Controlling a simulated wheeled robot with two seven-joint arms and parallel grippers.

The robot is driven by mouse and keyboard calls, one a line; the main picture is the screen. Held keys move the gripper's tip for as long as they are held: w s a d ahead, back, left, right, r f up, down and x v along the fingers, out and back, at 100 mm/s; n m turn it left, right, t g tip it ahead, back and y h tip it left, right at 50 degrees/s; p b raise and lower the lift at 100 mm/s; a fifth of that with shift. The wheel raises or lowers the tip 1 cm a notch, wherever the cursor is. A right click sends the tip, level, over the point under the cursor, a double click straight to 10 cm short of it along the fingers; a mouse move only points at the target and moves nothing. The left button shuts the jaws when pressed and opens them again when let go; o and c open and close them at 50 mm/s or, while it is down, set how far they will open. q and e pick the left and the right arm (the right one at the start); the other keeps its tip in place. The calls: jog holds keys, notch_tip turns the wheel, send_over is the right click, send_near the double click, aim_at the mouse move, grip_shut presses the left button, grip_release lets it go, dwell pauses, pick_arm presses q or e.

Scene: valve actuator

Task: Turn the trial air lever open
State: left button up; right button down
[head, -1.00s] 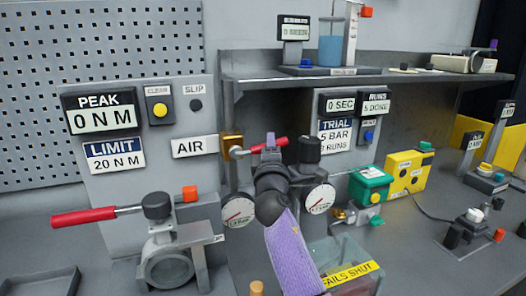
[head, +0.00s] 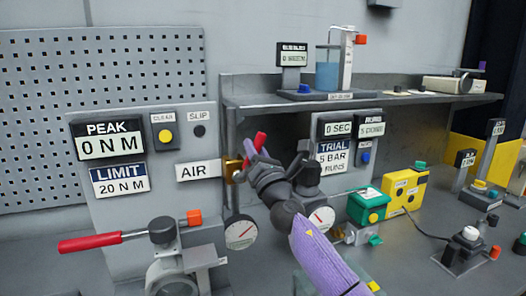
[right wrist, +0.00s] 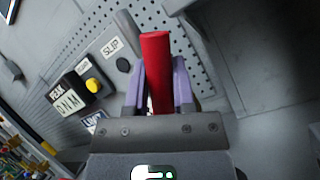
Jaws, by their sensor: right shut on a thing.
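The red air lever (head: 261,138) is on a brass valve (head: 232,172) to the right of the AIR label (head: 198,171). It slants steeply up and to the right. My right gripper (head: 254,155) is shut on it. In the right wrist view the red lever (right wrist: 156,60) stands between the purple fingers of my gripper (right wrist: 158,85), its end reaching past them. Part of the valve is hidden by the gripper in the head view. My left gripper is out of view.
A separate valve with a long red handle (head: 90,243) is at the lower left. A gauge (head: 240,231) is below the brass valve. A shelf (head: 400,101) runs behind.

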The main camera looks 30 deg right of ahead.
jog(key=n+y, duration=0.1)
jog(key=a+n+y, duration=0.1)
jog(key=n, duration=0.1)
jog(key=n+y+p, duration=0.1)
jog(key=shift+w+a+r+n, duration=0.25)
jog(key=shift+a+r+n, duration=0.05)
jog(key=shift+a+r, duration=0.1)
jog(key=shift+w+a+n+y+p, duration=0.15)
jog(key=shift+a+n+y, duration=0.2)
jog(key=shift+n, duration=0.25)
jog(key=shift+s+a+n+y+p, duration=0.1)
jog(key=shift+a+n+y+p, duration=0.1)
jog(key=shift+n+y, duration=0.3)
jog(key=shift+f, duration=0.1)
jog(key=shift+c, duration=2.2)
grip_release()
jog(key=shift+w, duration=0.1)
